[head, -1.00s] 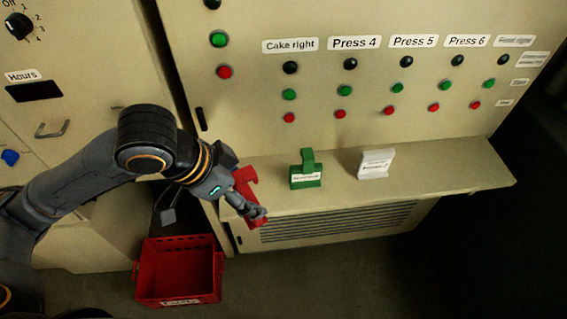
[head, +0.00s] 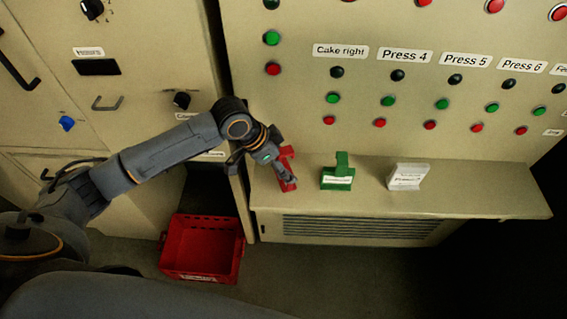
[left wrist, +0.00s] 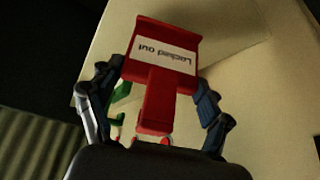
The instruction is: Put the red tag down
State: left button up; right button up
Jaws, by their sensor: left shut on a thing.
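My left gripper (head: 279,168) is shut on the red tag (head: 287,170) at the left end of the shelf (head: 460,204). In the left wrist view the red tag (left wrist: 165,75) has a white label reading "Locked out", and the finger linkages of my left gripper (left wrist: 155,100) stand on either side of it. I cannot tell whether the tag touches the shelf. A green tag (head: 338,172) stands upright on the shelf to its right. My right gripper is not in view.
A white tag (head: 408,176) stands right of the green one. The shelf is bare further right. The button panel (head: 300,100) rises behind it. An open red bin (head: 202,249) is on the floor below left. Cabinets (head: 140,70) with knobs and handles stand at left.

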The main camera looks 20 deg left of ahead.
pick_arm(q)
jog(key=shift+f, duration=0.75)
jog(key=shift+f, duration=0.15)
jog(key=o, duration=1.1)
jog(key=shift+o, duration=0.2)
